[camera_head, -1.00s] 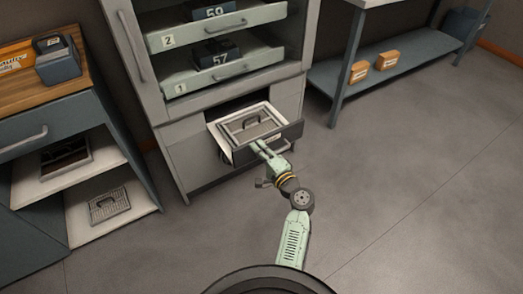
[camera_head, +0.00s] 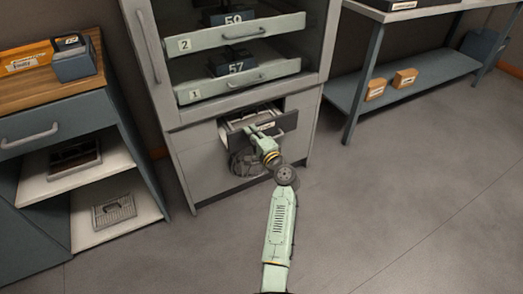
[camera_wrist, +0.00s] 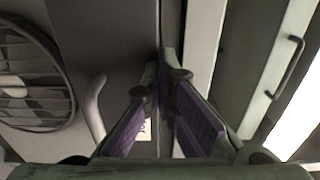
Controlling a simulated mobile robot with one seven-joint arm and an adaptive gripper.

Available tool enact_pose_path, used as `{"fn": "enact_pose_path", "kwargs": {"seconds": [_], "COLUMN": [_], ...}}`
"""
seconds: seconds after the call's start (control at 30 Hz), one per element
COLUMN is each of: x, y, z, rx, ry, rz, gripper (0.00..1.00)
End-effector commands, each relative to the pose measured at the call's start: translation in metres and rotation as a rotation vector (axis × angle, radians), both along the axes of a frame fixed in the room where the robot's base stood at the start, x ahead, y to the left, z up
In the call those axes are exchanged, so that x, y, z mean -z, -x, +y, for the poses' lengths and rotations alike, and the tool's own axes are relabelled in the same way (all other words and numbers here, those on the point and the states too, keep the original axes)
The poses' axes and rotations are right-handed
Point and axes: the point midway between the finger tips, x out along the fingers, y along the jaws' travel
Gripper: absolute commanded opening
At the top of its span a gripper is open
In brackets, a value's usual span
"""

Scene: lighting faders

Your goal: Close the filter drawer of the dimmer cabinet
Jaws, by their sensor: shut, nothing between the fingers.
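The filter drawer (camera_head: 288,122), with a dark front, sticks a short way out of the lower part of the grey dimmer cabinet (camera_head: 195,150). A filter (camera_head: 240,117) lies inside it, partly under the cabinet opening. My gripper (camera_head: 251,129) is at the left half of the drawer front, in line with its top edge, and covers part of it. In the wrist view my gripper (camera_wrist: 170,62) is shut and empty, with its fingertips close to the upper edge of the dark drawer front (camera_wrist: 105,40). Whether they touch it is unclear. A curved handle (camera_wrist: 96,100) shows beside the fingers.
Above are two pulled-out trays, numbered 1 (camera_head: 215,88) and 2 (camera_head: 220,37). A round grille (camera_head: 246,163) sits low on the cabinet, below the drawer. A side unit (camera_head: 50,130) stands left, a shelf bench (camera_head: 425,75) right. The floor in front is clear.

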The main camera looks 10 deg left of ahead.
Motion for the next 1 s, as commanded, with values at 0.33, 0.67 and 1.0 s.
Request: {"fn": "enact_pose_path", "kwargs": {"seconds": [0.33, 0.67, 1.0], "x": [0.003, 0.001, -0.003], "y": [-0.056, -0.074, -0.076], "z": [0.041, 0.054, 0.055], "rx": [-0.001, 0.001, 0.003], "ry": [0.000, -0.001, -0.001], "rz": [-0.001, 0.001, -0.003], "gripper": [0.00, 0.00, 0.00]}}
